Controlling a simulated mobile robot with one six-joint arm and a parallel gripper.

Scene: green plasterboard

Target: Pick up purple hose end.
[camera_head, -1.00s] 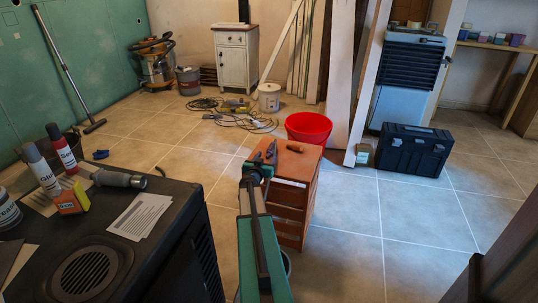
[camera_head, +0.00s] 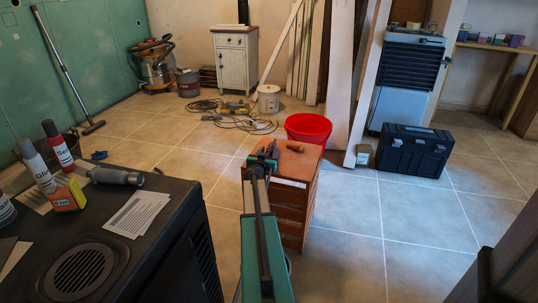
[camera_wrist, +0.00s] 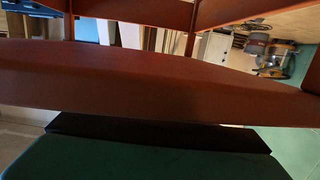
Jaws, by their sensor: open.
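I cannot make out a purple hose end in either view. My gripper (camera_head: 264,156) is at the far end of the green arm in the head view, in front of the top of the orange-brown wooden cabinet (camera_head: 312,165). I see nothing held in it. Its fingertips are small and hard to make out against the cabinet.
A black unit (camera_head: 185,215) with bottles and papers is at left. A red bucket (camera_head: 308,128) stands behind the cabinet. A black toolbox (camera_head: 413,150) is at right. Cables (camera_head: 235,120) lie on the floor near a vacuum (camera_head: 153,65).

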